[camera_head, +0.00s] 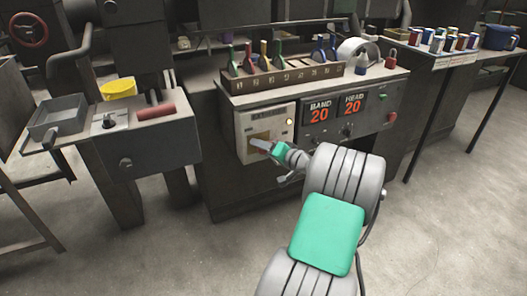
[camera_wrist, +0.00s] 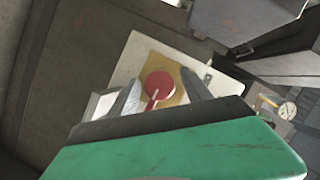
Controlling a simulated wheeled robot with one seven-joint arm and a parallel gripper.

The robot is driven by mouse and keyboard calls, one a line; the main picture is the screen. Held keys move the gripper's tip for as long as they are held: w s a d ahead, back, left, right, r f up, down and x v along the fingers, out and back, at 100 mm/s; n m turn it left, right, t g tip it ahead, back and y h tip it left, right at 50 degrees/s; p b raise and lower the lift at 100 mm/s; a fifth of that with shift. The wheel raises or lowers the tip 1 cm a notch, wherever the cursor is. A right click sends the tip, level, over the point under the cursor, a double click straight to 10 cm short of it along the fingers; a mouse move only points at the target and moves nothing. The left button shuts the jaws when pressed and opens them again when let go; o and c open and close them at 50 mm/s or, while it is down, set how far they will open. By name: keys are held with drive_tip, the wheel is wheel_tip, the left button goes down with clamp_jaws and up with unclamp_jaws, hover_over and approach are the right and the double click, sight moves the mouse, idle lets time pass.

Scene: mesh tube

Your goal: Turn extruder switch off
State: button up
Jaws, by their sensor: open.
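The extruder switch is a round red knob (camera_wrist: 159,84) with a pale pointer line, on a yellow plate (camera_wrist: 176,66) set in a cream panel. In the wrist view my gripper (camera_wrist: 157,96) is open, with one finger left of the knob and one right. I cannot tell whether the fingers touch it or how near they are. In the head view the cream panel (camera_head: 243,132) is on the left of the machine front. My gripper (camera_head: 262,145) is in front of its lower part and largely hides the knob there.
Right of the panel are two red displays reading 20, the band display (camera_head: 319,115) and the head display (camera_head: 351,110), with knobs below. A wooden rack (camera_head: 285,82) of coloured-handled tools stands on top.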

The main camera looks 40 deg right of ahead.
clamp_jaws()
idle(0.6)
